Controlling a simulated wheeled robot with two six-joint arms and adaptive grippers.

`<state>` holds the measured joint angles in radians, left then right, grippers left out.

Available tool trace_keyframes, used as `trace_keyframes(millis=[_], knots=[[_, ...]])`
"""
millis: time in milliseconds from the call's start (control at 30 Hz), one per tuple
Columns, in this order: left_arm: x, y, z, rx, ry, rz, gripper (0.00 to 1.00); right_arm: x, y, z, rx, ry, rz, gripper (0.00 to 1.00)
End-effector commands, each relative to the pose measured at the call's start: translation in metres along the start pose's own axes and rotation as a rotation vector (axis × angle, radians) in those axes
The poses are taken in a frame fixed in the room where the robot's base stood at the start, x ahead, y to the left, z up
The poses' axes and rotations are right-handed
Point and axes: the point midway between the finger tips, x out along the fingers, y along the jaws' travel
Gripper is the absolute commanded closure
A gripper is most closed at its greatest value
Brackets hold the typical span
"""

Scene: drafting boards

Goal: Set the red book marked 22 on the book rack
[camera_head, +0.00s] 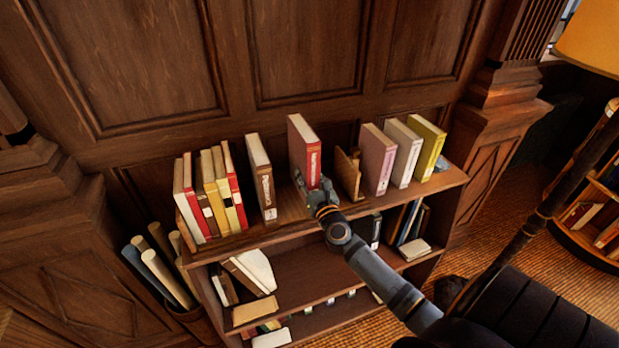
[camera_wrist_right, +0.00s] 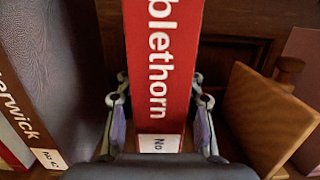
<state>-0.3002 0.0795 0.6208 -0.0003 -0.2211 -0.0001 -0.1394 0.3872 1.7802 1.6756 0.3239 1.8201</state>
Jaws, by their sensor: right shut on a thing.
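The red book (camera_head: 313,165) is upright above the top shelf board, spine facing me. In the right wrist view its spine (camera_wrist_right: 163,60) reads "blethorn" in part, with a white label starting "No"; the number is hidden. My right gripper (camera_head: 315,194) is shut on its lower part, one finger on each side. I cannot tell whether its bottom touches wood. The book rack appears to be the stretch between a left wooden end (camera_head: 187,222) and a right wooden end panel (camera_head: 347,172), which also shows in the wrist view (camera_wrist_right: 268,118). My left gripper is out of view.
A dark book (camera_head: 262,180) stands left of the red book, with a gap between. Several books (camera_head: 212,195) stand further left. Mauve (camera_head: 377,160), white and yellow books stand right of the end panel. Lower shelves hold more books. A dark chair (camera_head: 530,320) is at front right.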

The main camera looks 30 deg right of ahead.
Motion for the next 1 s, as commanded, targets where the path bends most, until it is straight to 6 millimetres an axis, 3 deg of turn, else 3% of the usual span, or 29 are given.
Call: trace_keyframes(millis=[167,433,867,900,1000], knots=[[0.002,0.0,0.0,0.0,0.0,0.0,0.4,0.003,0.0,0.0,-0.001,-0.007,0.001,1.0],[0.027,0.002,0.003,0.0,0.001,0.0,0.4,0.005,-0.002,-0.038,-0.001,-0.006,0.0,1.0],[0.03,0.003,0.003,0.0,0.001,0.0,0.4,0.004,-0.002,-0.042,0.0,-0.007,0.001,1.0],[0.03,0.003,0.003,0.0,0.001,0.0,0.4,0.003,-0.002,-0.045,0.0,0.0,0.001,0.62],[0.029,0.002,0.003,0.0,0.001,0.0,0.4,0.003,-0.002,-0.044,0.0,0.0,0.001,0.48]])
